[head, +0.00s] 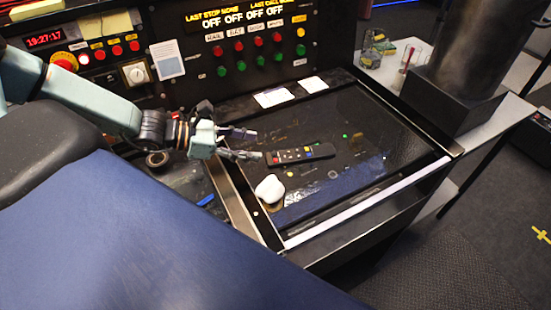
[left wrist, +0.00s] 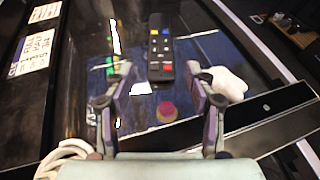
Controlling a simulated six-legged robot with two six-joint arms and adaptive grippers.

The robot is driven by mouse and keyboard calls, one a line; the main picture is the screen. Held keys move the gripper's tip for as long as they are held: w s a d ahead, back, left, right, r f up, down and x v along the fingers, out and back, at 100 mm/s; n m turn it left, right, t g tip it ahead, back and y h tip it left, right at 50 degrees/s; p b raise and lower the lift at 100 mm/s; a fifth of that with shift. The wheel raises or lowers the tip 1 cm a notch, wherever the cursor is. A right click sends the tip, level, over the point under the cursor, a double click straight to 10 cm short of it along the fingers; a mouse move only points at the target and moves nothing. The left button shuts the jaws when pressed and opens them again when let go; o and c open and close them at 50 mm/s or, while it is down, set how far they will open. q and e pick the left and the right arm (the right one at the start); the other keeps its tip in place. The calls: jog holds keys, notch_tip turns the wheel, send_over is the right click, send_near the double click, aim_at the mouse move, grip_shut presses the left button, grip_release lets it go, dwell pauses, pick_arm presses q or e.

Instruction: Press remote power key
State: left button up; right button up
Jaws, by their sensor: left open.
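A black remote (head: 300,154) with coloured keys lies on the glossy black desk panel (head: 370,120). In the left wrist view the remote (left wrist: 160,48) lies ahead of the fingers, with a red key at its near end and blue, yellow and other keys farther up. My left gripper (head: 250,144) is just left of the remote in the head view, open and apart from it. In the left wrist view my left gripper (left wrist: 160,101) has its two fingers spread with nothing between them. Which key is the power key is too small to tell. My right gripper does not show.
A white rounded object (head: 269,188) sits near the remote, below and left of it. White paper cards (head: 274,97) lie at the panel's back edge. A control board (head: 245,50) with red and green buttons stands behind. A dark cylinder (head: 465,50) stands at right.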

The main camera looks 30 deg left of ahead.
pick_arm(q)
grip_shut()
dwell(0.3)
dwell(1.2)
